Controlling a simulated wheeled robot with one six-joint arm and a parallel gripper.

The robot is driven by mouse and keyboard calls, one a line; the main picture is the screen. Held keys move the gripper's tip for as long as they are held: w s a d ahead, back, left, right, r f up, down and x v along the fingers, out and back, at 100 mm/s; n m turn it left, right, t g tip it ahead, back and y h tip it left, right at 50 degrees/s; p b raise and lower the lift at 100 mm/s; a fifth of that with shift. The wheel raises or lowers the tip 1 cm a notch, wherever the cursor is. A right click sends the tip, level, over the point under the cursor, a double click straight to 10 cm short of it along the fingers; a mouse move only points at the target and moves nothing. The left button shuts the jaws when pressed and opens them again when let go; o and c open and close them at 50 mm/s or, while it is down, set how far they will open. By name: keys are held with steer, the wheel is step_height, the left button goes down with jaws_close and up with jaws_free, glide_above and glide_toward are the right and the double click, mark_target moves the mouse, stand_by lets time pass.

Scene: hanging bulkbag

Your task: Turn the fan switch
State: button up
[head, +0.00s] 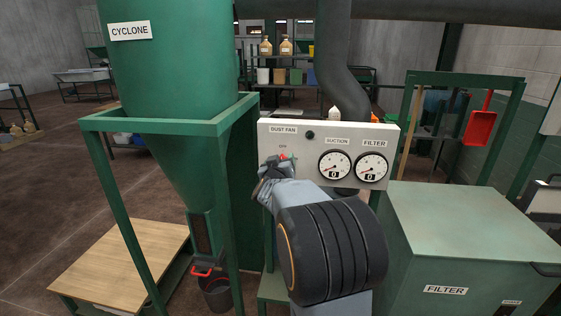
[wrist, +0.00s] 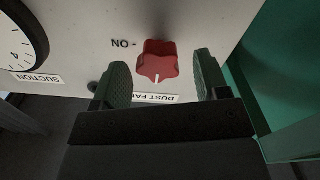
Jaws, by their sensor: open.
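The fan switch is a red lobed knob (wrist: 157,60) on a white panel (head: 325,130) labelled "DUST FAN". Its white pointer mark faces the "DUST FAN" label in the upside-down wrist view, away from the "ON" mark at its side. In the head view only a bit of the red knob (head: 283,156) shows above my gripper, under small text that looks like "OFF". My gripper (wrist: 160,63) is open, with one green finger on each side of the knob. Gaps show between both fingers and the knob. In the head view my gripper (head: 266,176) is at the panel's lower left.
The suction gauge (head: 334,164) and filter gauge (head: 371,167) on the panel both show 0. The green cyclone (head: 170,70) and its frame stand left of the panel. A green filter box (head: 470,235) stands at the right. A dark round button (head: 310,135) sits above the gauges.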

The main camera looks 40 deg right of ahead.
steer(key=shift+w+d, duration=0.35)
steer(key=shift+c, duration=0.2)
steer(key=c, duration=0.9)
